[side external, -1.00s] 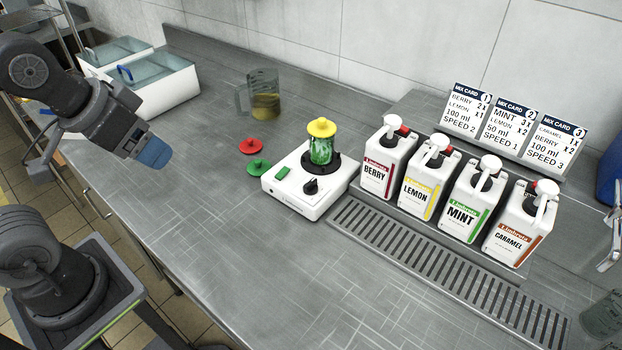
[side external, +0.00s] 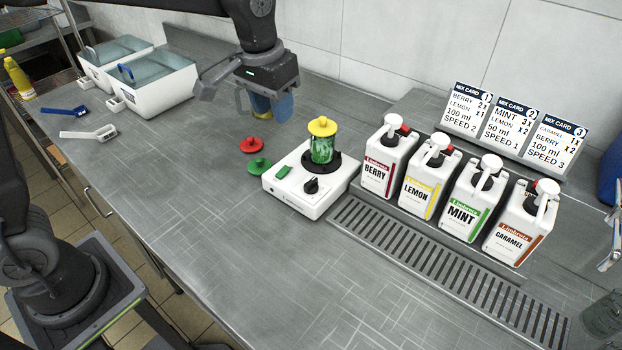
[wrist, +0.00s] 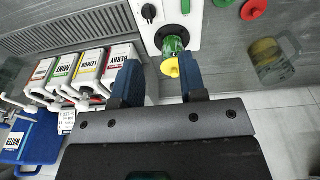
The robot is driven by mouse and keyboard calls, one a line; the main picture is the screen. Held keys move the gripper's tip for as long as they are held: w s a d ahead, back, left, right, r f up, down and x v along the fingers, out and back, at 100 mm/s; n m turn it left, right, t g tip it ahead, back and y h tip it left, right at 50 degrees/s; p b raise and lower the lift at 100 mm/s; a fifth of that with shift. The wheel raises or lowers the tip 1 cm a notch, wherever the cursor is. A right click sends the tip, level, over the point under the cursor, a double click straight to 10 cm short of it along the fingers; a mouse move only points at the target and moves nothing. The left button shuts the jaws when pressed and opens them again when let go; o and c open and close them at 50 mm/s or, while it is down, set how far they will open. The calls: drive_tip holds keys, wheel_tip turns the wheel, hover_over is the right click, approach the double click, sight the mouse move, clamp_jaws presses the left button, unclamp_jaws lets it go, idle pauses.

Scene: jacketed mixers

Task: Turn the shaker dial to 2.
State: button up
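The shaker (side external: 300,200) is a white box on the steel counter with a black dial (side external: 311,186) on its front right. The dial's setting is too small to read. A green jar (side external: 321,150) with a yellow lid (side external: 322,127) stands upright on the shaker's black holder. In the wrist view the dial (wrist: 149,12) is at the top edge, with the yellow lid (wrist: 170,68) below it. My gripper (side external: 270,108) hangs above the counter, behind and left of the shaker, apart from it. Its blue fingers (wrist: 157,62) are spread and hold nothing.
Red (side external: 254,145) and green (side external: 259,166) lids lie left of the shaker. Berry (side external: 376,172), lemon, mint and caramel pump bottles stand to its right, behind a drain grate (side external: 450,270). A measuring jug (wrist: 275,58) stands near my gripper. The front counter is clear.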

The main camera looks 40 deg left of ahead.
drive_tip(key=g, duration=0.1)
approach(311, 181)
wheel_tip(311, 181, down, 10)
drive_tip(key=shift+w+d+r, duration=0.1)
drive_tip(key=shift+w+r, duration=0.05)
drive_tip(key=shift+c, duration=0.2)
clamp_jaws()
idle(0.3)
